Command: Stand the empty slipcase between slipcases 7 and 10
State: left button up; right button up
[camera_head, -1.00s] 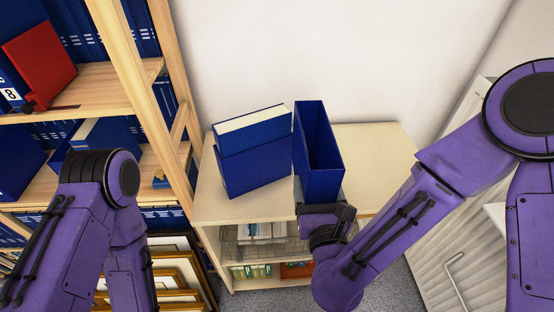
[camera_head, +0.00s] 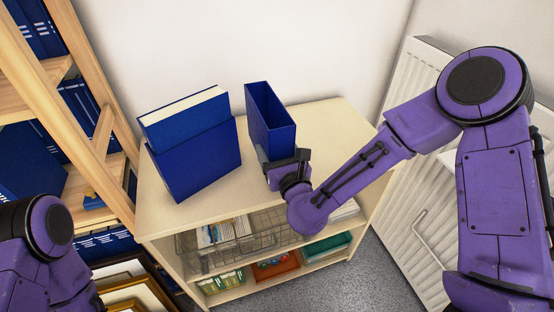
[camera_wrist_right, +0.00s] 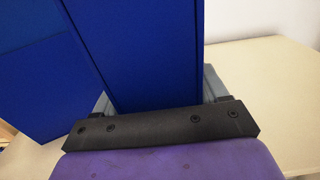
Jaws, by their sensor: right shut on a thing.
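The empty blue slipcase (camera_head: 271,127) stands upright on the low cabinet's top, its open side facing up and its inside bare. My right gripper (camera_head: 283,162) is shut on its near lower end; the right wrist view shows the slipcase (camera_wrist_right: 145,50) between the fingers (camera_wrist_right: 160,98). Whether its base touches the top is hard to tell. My left arm shows at the lower left, but its gripper is out of view. Blue slipcases (camera_head: 32,160) stand on the wooden shelf at the left; no numbers 7 or 10 are readable now.
A filled blue slipcase (camera_head: 195,160) with a white-edged block stands left of the empty one on the cabinet top (camera_head: 335,118). Clear surface lies to the right. A wire basket (camera_head: 230,242) and trays sit below. Framed prints (camera_head: 130,290) lean at lower left. A radiator (camera_head: 415,130) is at right.

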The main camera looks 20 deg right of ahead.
jog(key=f, duration=0.3)
jog(key=shift+w+d+f+p, duration=0.25)
jog(key=shift+w+f+p, duration=0.05)
jog(key=shift+w+f, duration=0.1)
jog(key=shift+f, duration=0.2)
jog(key=shift+f+b, duration=0.2)
jog(key=shift+b, duration=0.1)
jog(key=o, duration=1.3)
jog(key=shift+r, duration=0.1)
